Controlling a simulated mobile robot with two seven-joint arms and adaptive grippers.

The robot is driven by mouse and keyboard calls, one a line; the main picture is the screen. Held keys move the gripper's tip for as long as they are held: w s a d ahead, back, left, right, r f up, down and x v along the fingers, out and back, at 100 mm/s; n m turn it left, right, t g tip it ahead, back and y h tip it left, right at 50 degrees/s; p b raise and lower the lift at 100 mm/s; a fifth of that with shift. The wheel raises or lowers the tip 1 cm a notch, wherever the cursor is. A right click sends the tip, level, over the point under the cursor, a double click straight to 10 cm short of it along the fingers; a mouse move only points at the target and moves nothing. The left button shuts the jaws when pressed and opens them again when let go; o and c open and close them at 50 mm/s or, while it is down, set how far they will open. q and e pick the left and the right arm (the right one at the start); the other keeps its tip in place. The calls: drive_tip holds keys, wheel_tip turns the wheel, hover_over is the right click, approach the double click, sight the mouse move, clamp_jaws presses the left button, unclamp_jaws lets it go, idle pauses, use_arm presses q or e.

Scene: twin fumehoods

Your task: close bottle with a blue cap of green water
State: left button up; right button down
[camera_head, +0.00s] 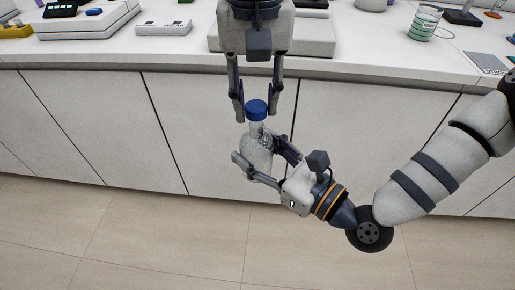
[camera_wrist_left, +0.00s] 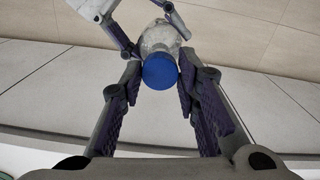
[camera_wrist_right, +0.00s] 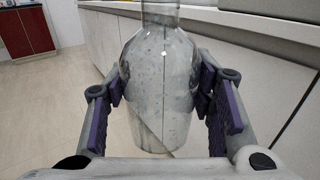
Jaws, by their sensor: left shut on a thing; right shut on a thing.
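My right gripper (camera_head: 262,156) is shut on a clear bottle (camera_head: 257,150) and holds it upright in the air in front of the bench. In the right wrist view the bottle (camera_wrist_right: 158,85) sits between both finger pads; its top is out of that picture. It looks clear and grey; I see no green in it. The blue cap (camera_head: 256,110) is at the top of the bottle neck. My left gripper (camera_head: 255,115) points down from above, shut on the cap. In the left wrist view the cap (camera_wrist_left: 160,71) lies between the fingers. I cannot tell how tightly it is seated.
The white bench (camera_head: 375,45) runs behind the grippers, with its cabinet fronts (camera_head: 100,120) below. A beaker with green bands (camera_head: 424,23) stands at the back right. White devices (camera_head: 164,28) stand at the back left. The floor in front is clear.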

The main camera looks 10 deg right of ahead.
sight(257, 150)
use_arm(q)
drive_tip(key=shift+f, duration=0.1)
idle(0.7)
drive_tip(key=shift+f, duration=0.9)
drive_tip(key=shift+f, duration=0.55)
